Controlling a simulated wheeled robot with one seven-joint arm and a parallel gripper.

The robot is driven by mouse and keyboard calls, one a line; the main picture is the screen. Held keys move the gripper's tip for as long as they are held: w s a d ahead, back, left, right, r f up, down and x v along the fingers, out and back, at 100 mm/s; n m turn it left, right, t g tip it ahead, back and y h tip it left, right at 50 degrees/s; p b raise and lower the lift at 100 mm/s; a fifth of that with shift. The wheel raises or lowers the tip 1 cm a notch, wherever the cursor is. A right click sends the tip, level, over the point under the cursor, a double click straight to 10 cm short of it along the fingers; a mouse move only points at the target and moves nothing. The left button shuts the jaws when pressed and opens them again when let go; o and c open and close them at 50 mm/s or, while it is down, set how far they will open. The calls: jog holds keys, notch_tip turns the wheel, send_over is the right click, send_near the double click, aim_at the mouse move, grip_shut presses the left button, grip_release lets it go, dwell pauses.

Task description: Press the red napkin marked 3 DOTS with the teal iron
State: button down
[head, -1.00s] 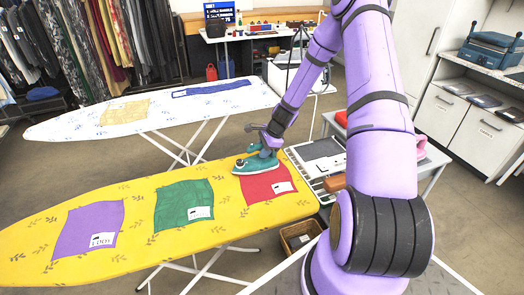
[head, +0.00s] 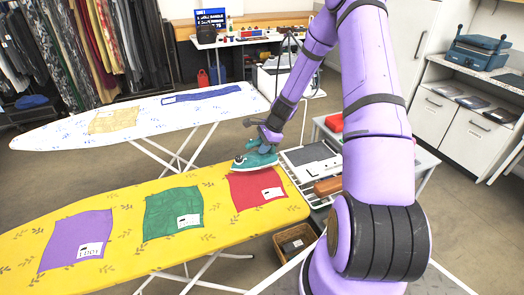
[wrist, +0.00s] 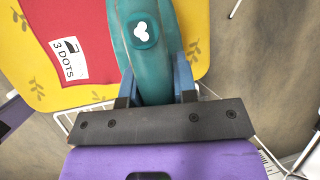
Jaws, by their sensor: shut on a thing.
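The teal iron (head: 254,159) is in my gripper (head: 268,140), above the far edge of the red napkin (head: 248,189). In the wrist view the iron (wrist: 135,65) sits between the two blue fingers of my gripper (wrist: 155,85). The red napkin (wrist: 50,68) lies flat on the yellow ironing board (head: 118,205), and its white label reads 3 DOTS. The iron covers part of the napkin's edge. I cannot tell whether its soleplate touches the cloth.
A green napkin (head: 165,213) and a purple napkin (head: 72,248) lie further left on the yellow board. A white ironing board (head: 50,133) stands behind. A metal rack (head: 305,160) adjoins the yellow board's right end. A wicker basket (head: 295,243) is below.

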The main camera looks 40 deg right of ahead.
jog(key=shift+r, duration=2.4)
